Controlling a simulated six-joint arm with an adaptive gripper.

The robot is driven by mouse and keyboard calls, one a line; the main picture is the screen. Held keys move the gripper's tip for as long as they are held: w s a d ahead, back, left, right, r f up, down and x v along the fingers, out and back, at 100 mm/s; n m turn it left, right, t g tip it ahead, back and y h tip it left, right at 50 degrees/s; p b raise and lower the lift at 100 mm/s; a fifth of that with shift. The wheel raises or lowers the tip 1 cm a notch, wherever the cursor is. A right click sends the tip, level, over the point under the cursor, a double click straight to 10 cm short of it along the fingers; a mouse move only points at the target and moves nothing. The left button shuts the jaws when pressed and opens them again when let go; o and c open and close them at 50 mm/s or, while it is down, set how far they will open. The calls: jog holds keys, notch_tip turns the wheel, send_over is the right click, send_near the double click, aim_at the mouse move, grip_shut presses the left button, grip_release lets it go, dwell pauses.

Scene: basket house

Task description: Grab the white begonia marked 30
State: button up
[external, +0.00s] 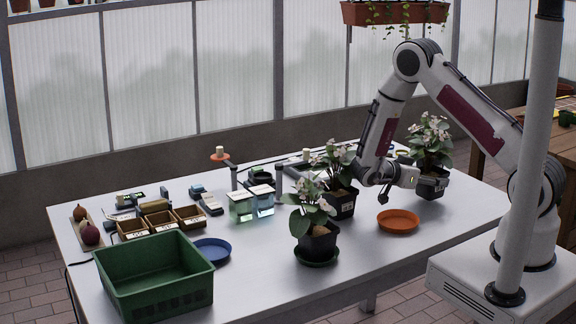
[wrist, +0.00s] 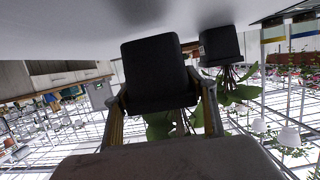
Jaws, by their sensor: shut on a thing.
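Three white-flowered begonias in black pots stand in the external view: one at the right (external: 434,137), one in the middle (external: 334,162), and one in front (external: 309,207) on a green saucer (external: 317,261). My gripper (external: 418,182) is shut on the black pot (external: 432,188) of the right begonia, reaching it from its left side. In the wrist view, which is upside down, my gripper's fingers (wrist: 160,112) lie on both sides of that pot (wrist: 157,72). A second pot (wrist: 220,45) shows behind it. I cannot read a 30 on any pot, nor tell whether the held pot touches the table.
An orange saucer (external: 398,222) lies empty left of the held pot. A blue saucer (external: 211,251) and green crate (external: 154,279) are at the front left. The table's front right is clear.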

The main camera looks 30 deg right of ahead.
jog(key=shift+r, duration=4)
